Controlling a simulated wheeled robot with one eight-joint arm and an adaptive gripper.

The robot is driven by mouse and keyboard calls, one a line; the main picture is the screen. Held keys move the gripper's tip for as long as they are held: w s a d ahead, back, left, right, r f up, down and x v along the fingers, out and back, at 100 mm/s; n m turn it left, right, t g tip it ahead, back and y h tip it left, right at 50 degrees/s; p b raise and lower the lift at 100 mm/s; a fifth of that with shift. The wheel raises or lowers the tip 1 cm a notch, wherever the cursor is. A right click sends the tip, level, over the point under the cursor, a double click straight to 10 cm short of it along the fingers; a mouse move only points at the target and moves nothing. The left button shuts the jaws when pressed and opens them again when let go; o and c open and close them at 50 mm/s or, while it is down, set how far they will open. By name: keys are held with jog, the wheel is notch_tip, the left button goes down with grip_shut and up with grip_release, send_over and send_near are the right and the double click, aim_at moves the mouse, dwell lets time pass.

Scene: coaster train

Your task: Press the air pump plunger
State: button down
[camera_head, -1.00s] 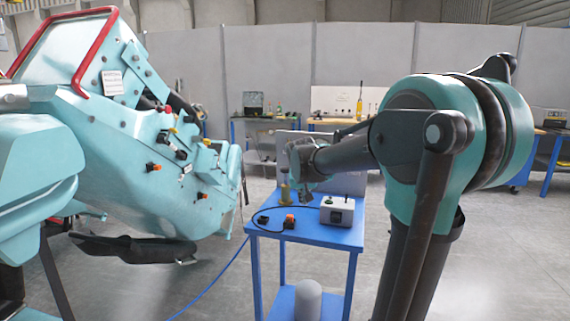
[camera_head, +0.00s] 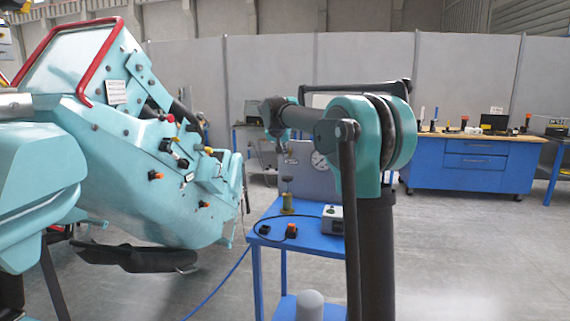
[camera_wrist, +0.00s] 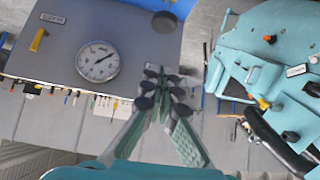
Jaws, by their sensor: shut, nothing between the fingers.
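In the wrist view a dark round knob (camera_wrist: 164,22), apparently the plunger's, shows above the blue table surface. My gripper (camera_head: 280,146) is above the pump and apart from it. In the wrist view my gripper's fingers (camera_wrist: 159,88) are together and empty, pointing toward the knob but not seen touching it.
A grey panel with a round gauge (camera_wrist: 97,61) stands at the table's back. A grey-white box (camera_head: 332,219) and an orange button (camera_head: 291,231) are on the blue table (camera_head: 310,246). The large teal machine (camera_head: 150,160) is close on the left. Floor on the right is clear.

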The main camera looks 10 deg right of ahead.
send_over(287, 176)
jog(key=s, duration=0.1)
jog(key=f, duration=0.6)
jog(key=shift+s+a+f, duration=0.2)
jog(key=shift+f, duration=0.1)
notch_tip(287, 176, down, 3)
jog(key=shift+f, duration=0.5)
jog(key=shift+s+f, duration=0.15)
jog(key=shift+f, duration=2.65)
notch_tip(287, 176, up, 5)
jog(key=shift+s+a+f, duration=0.1)
jog(key=shift+s+a, duration=0.05)
jog(key=v, duration=0.9)
